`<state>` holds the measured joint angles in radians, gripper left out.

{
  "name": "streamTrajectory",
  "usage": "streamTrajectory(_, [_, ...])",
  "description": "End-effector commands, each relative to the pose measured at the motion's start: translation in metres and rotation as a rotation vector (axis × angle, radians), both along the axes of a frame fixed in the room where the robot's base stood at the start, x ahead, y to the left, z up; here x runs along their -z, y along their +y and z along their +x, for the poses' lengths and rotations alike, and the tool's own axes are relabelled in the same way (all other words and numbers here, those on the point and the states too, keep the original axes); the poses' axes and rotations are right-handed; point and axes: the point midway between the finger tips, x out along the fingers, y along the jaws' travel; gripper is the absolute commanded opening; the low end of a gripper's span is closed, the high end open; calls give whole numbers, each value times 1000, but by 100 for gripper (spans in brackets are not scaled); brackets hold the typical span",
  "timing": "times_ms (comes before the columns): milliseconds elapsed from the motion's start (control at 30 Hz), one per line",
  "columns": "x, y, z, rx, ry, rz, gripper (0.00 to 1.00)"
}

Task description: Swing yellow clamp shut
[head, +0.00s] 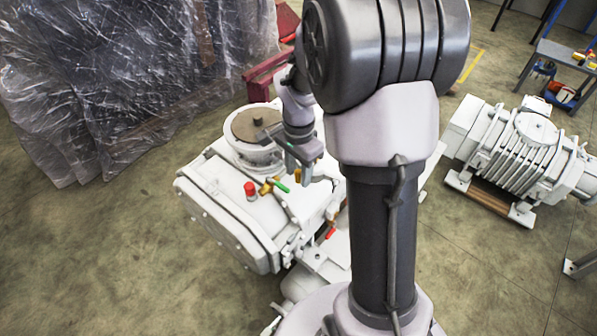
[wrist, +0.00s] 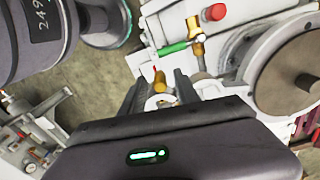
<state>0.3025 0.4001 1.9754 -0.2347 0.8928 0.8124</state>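A small yellow piece (wrist: 160,80), which looks like the yellow clamp, shows in the wrist view between the two dark fingers of my gripper (wrist: 160,92). A pale curved part (wrist: 160,101) lies just behind it. The fingers stand apart with a gap on both sides of the yellow piece; I cannot tell whether they touch it. In the head view my gripper (head: 303,172) is over the right part of the white vacuum pump (head: 240,235). A bit of yellow (head: 297,175) shows beside the fingers, mostly hidden by them.
A brass valve with a green handle (wrist: 174,48) and a red cap (wrist: 215,12) sit close by on the pump. A round flange with a brown top (wrist: 303,80) stands to the right. In the head view, plastic-wrapped goods (head: 130,80) stand at the left and another machine (head: 525,145) at the right.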

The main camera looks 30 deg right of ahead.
Motion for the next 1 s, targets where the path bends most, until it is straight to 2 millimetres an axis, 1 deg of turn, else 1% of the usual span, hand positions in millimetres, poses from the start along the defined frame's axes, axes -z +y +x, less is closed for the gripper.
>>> streamTrajectory(33, [0,0,0,0,0,0,38])
streamTrajectory(67, [0,0,0,0,0,0,32])
streamTrajectory(100, [0,0,0,0,0,0,24])
streamTrajectory(167, [0,0,0,0,0,0,12])
streamTrajectory(200, [0,0,0,0,0,0,4])
streamTrajectory(233, [0,0,0,0,0,0,0])
streamTrajectory(1000, [-1,0,0,0,0,-1,0])
